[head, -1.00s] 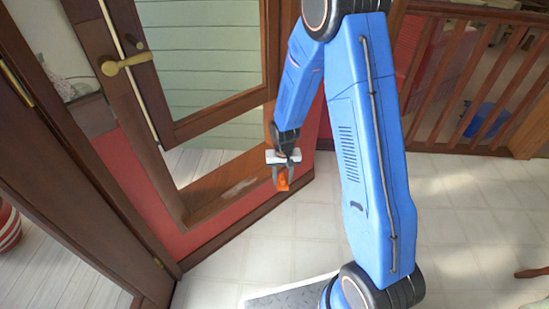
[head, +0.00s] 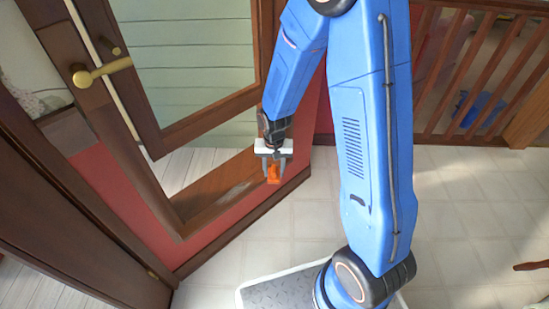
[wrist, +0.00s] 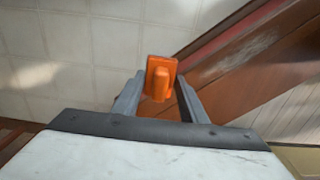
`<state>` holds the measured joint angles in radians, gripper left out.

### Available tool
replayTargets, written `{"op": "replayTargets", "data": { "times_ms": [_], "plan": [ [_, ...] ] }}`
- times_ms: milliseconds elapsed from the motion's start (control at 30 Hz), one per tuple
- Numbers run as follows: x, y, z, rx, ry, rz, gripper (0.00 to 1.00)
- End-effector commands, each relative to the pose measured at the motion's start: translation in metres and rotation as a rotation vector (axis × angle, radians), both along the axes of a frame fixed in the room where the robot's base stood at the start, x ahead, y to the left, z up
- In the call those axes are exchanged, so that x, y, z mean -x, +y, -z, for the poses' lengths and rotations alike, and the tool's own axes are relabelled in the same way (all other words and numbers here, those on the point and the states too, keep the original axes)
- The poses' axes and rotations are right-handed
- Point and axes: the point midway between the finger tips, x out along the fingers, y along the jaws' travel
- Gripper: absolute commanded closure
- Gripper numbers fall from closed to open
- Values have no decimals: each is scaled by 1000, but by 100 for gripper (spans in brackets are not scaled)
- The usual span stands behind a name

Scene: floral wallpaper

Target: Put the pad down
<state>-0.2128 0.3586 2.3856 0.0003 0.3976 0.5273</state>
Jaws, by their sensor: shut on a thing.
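The pad is a small orange block with a raised grip; it shows in the wrist view (wrist: 160,76) between the fingertips, and in the head view (head: 273,174). My gripper (head: 272,172) is shut on the pad and points downward. In the wrist view my gripper (wrist: 158,92) has one grey finger on each side of the pad. The pad is held in front of the red wall with the window ledge. How high it is above the floor I cannot tell.
A wooden ledge (head: 215,195) runs beside the gripper. Pale floor tiles (head: 460,200) lie open at the right, before a wooden railing (head: 480,75).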

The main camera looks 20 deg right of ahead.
Motion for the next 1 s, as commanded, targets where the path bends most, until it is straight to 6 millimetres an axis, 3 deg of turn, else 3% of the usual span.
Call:
{"op": "replayTargets", "data": {
  "times_ms": [200, 400, 700, 1000],
  "plan": [
    [-46, -15, 0, -1, -1, 2, 79],
    [-76, -25, 0, 0, -1, 0, 79],
    [-94, -31, 0, -1, -1, 1, 79],
    [-92, -30, 35, 0, 1, -1, 79]
  ]
}}
